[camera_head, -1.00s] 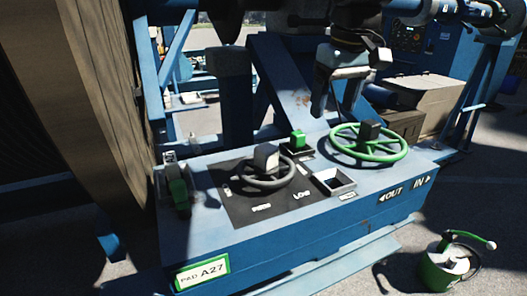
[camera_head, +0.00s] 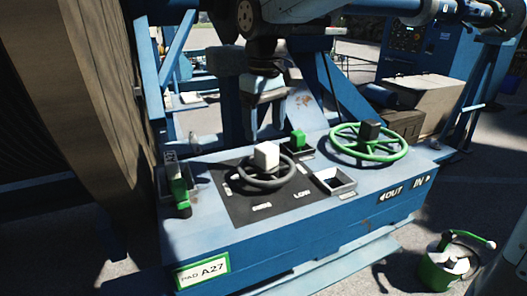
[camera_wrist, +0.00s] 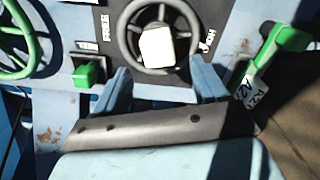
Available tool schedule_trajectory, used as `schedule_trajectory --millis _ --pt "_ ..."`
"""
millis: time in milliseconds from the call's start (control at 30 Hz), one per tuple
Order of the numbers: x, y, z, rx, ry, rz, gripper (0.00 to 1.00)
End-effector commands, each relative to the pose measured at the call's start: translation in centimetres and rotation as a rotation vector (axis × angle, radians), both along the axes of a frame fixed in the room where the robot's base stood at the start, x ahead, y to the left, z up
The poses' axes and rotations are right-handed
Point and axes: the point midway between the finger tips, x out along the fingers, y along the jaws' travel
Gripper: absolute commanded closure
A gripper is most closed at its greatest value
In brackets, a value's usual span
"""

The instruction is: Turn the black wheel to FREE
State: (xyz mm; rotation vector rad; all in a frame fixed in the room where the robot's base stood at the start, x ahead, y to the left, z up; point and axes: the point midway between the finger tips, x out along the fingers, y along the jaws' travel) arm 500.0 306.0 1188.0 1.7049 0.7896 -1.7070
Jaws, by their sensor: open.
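The black wheel (camera_head: 266,186) lies on a dark plate on top of the blue console, with a pale block (camera_head: 266,156) at its middle. In the wrist view the wheel (camera_wrist: 121,38) is at the top centre, partly cut off by the frame edge. A white FREE label (camera_wrist: 105,25) is on the plate beside its left side. My gripper (camera_head: 265,116) is above and behind the wheel in the head view. In the wrist view its two fingers (camera_wrist: 164,88) are spread apart below the wheel's near rim, with nothing between them.
A green spoked wheel (camera_head: 369,153) stands to the right on the console. A green block (camera_head: 298,138) and an open black box (camera_head: 332,181) are between the wheels. A green-handled lever (camera_head: 180,192) is at the left, near a wooden reel side (camera_head: 95,110). A green bucket (camera_head: 446,272) stands on the ground.

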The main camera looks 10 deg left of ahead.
Motion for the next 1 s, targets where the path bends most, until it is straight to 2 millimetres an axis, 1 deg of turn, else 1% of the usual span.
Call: schedule_trajectory --millis 33,200,400,600,867,1000 --pt "0.0 0.0 -1.0 -0.002 0.002 0.000 0.28" --pt "0.0 -0.1 -3.8 -0.002 0.001 -0.001 0.28" --pt "0.0 0.0 -6.2 -0.001 0.001 -0.001 0.28" --pt "0.0 -0.1 -7.2 0.001 -0.001 -0.002 0.28" --pt "0.0 -0.1 -7.2 0.001 -0.001 -0.002 0.28" --pt "0.0 -0.1 -7.2 0.001 -0.001 -0.002 0.40"
